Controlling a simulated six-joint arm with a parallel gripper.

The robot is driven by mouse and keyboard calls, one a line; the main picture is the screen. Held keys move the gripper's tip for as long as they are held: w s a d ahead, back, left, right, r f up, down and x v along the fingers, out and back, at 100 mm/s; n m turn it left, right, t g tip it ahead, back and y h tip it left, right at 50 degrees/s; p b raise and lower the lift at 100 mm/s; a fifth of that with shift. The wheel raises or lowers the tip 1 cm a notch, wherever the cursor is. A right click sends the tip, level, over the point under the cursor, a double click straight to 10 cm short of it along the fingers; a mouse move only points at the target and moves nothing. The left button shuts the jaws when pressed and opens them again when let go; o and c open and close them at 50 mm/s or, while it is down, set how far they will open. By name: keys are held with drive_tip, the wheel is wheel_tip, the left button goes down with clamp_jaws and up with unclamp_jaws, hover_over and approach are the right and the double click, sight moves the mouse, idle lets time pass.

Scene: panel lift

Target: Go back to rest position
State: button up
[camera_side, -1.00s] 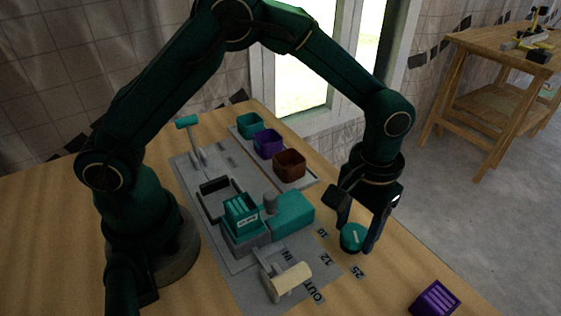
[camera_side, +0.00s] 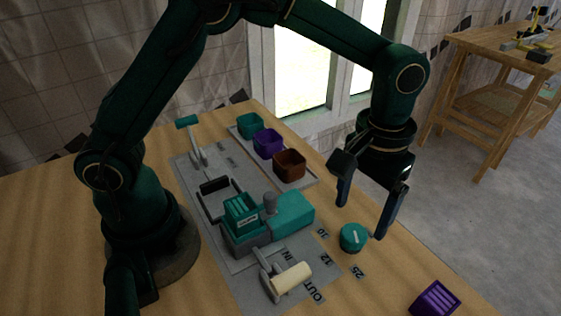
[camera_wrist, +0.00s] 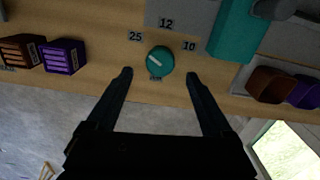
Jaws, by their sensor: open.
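My gripper (camera_side: 364,222) is open and empty. In the side view it hangs above the table's right edge, with its fingers apart and pointing down. A teal round knob (camera_side: 353,237) with a pale line on top stands on the table below the fingers. The gap between fingers and knob is hard to judge in the side view. In the wrist view the knob (camera_wrist: 160,61) sits beyond the two fingertips (camera_wrist: 159,74), between their lines and clear of both. The labels 10, 12 and 25 (camera_wrist: 135,36) lie around it.
A grey panel (camera_side: 240,278) holds a teal machine (camera_side: 292,211), levers and a cream-handled crank (camera_side: 290,281). Teal, purple and brown bins (camera_side: 289,165) stand behind. A purple block (camera_side: 435,299) lies at front right. A window (camera_side: 303,70) and wall stand behind the table.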

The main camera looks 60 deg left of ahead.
drive_tip(key=r, duration=0.1)
drive_tip(key=w+a+r+t, duration=0.1)
drive_tip(key=r, duration=0.1)
drive_tip(key=s+a+r+n+t, duration=0.1)
drive_tip(key=s+a+r+t, duration=0.25)
drive_tip(key=a+r, duration=0.45)
drive_tip(key=shift+m+t, duration=0.55)
drive_tip(key=shift+m, duration=0.25)
drive_tip(key=s+a, duration=0.1)
drive_tip(key=s, duration=0.2)
drive_tip(key=s+a+f, duration=0.1)
drive_tip(key=s, duration=0.3)
drive_tip(key=s+a+f, duration=0.1)
drive_tip(key=s, duration=0.3)
drive_tip(key=shift+a+f, duration=0.1)
drive_tip(key=shift+a, duration=0.15)
